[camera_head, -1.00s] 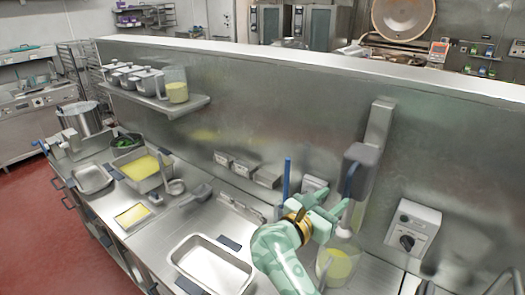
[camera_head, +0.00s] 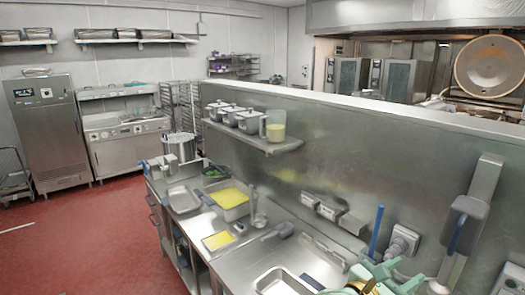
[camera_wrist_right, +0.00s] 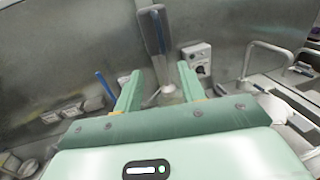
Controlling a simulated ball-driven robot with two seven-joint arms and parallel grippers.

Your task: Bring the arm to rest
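My right gripper (camera_head: 397,276) shows at the bottom right of the head view, with pale green fingers. In the right wrist view its two fingers (camera_wrist_right: 159,72) stand well apart with nothing gripped. Beyond them is the dark grey mixer (camera_wrist_right: 153,30) on the steel wall, its lower end showing between the fingers. In the head view the mixer (camera_head: 466,212) is to the right of the gripper and apart from it. Most of my right arm is below the picture edge. My left gripper is in neither view.
The counter carries a yellow-filled pan (camera_head: 230,208), a smaller yellow tray (camera_head: 218,240), an empty tray (camera_head: 282,283) and a large pot (camera_head: 180,147). A blue upright stick (camera_head: 376,232) stands near my right gripper. A wall shelf (camera_head: 280,147) holds lidded pots and a jug.

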